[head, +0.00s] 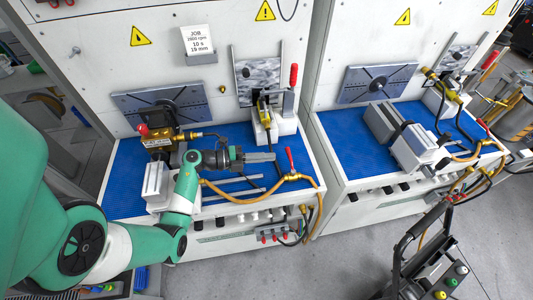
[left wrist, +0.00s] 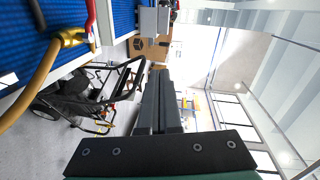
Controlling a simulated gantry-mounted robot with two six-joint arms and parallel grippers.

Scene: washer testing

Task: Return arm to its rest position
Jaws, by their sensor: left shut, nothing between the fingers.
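My left arm comes in from the left in the head view, green and white. Its left gripper (head: 262,157) is over the blue bench top (head: 125,188) of the left test station, pointing right. Its grey fingers are together with nothing between them. In the left wrist view the fingers (left wrist: 160,100) also lie side by side, shut. The gripper sits to the left of a red-handled valve (head: 290,160) and below a yellow and white clamp unit (head: 268,120). My right gripper is not in view.
A brass hose (head: 245,199) runs along the station's front edge. A second station with a blue top (head: 345,150) stands to the right. A black cart (head: 435,270) stands on the floor at lower right and shows in the left wrist view (left wrist: 75,98). Grey floor (head: 350,245) is free between.

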